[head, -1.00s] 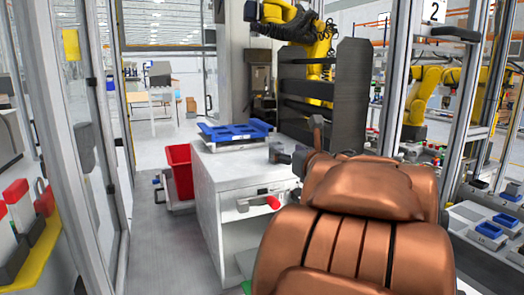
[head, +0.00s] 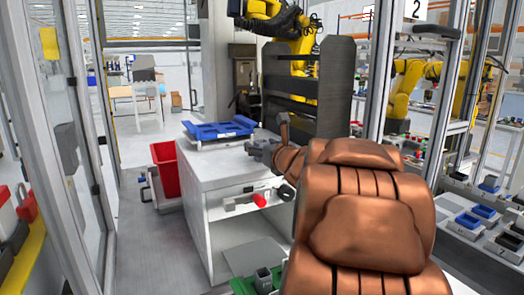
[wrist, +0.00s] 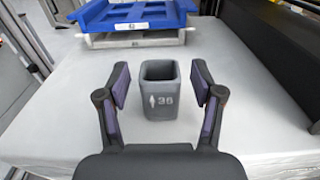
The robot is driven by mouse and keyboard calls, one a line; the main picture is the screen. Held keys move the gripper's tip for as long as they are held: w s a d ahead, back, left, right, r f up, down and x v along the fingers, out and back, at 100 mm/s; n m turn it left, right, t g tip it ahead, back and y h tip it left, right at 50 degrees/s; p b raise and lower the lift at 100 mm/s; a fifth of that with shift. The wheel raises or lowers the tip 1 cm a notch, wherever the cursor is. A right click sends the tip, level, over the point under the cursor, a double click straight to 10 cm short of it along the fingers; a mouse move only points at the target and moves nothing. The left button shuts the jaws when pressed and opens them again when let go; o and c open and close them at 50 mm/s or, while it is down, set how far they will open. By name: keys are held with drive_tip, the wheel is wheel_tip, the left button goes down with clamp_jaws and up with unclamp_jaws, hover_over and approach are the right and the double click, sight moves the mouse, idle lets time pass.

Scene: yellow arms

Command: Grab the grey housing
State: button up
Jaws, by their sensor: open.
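The grey housing (wrist: 160,106) is a small open-topped box marked "36". It stands upright on the white cabinet top, near the middle of the wrist view. My gripper (wrist: 160,78) is open, with one finger to the left of the housing and one to the right. Gaps show between both fingers and its walls. In the head view my gripper (head: 262,151) is over the cabinet top, and I cannot clearly separate this housing from it. A similar grey part (head: 264,279) is low down on a green piece by the cabinet's front.
A blue tray (head: 219,128) lies on the white cabinet (head: 215,172), behind the housing. A dark rack (head: 335,85) rises at the right of the cabinet. A red bin (head: 165,168) stands at the left.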

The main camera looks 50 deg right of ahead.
drive_tip(key=shift+w, duration=0.1)
drive_tip(key=c, duration=1.1)
drive_tip(key=shift+r, duration=0.15)
drive_tip(key=shift+r, duration=1.6)
drive_tip(key=shift+s+d+r+b+v, duration=0.15)
drive_tip(key=shift+d+b+v, duration=0.35)
drive_tip(key=shift+v, duration=2.1)
drive_tip(key=shift+s+d+r+b+v, duration=0.1)
drive_tip(key=shift+s+d+b+v, duration=0.4)
drive_tip(key=shift+v, duration=2.1)
drive_tip(key=shift+w+d+r+b+v, duration=0.1)
drive_tip(key=shift+d+b+v, duration=0.4)
drive_tip(key=shift+v, duration=2.1)
